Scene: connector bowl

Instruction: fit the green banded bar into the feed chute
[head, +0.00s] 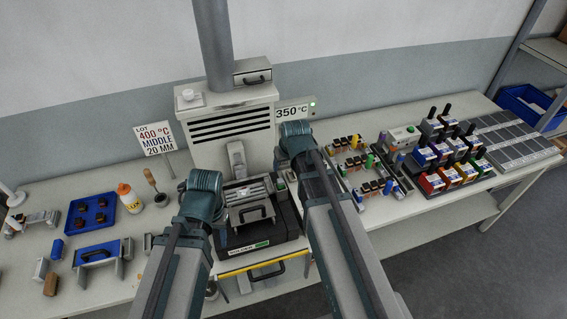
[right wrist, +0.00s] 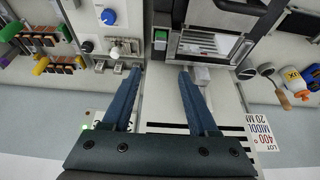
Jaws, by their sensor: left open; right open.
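A small green piece (head: 369,161) stands among the connector rows right of my right arm. It also shows in the right wrist view (right wrist: 63,33). It is too small for me to tell whether it is the green banded bar. I cannot tell for sure which part is the feed chute. A narrow light-grey block (head: 237,155) stands upright behind the press. My right gripper (right wrist: 157,72) is open and empty, fingers apart over the bench beside the press; my arm hides it in the head view. My left gripper (head: 203,185) is at the press's left side, its fingers mostly hidden.
The black press (head: 262,250) with a handle sits between my arms. Coloured bins (head: 431,184) and grey slotted panels (head: 510,140) fill the right. A vented hood (head: 230,127) stands behind.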

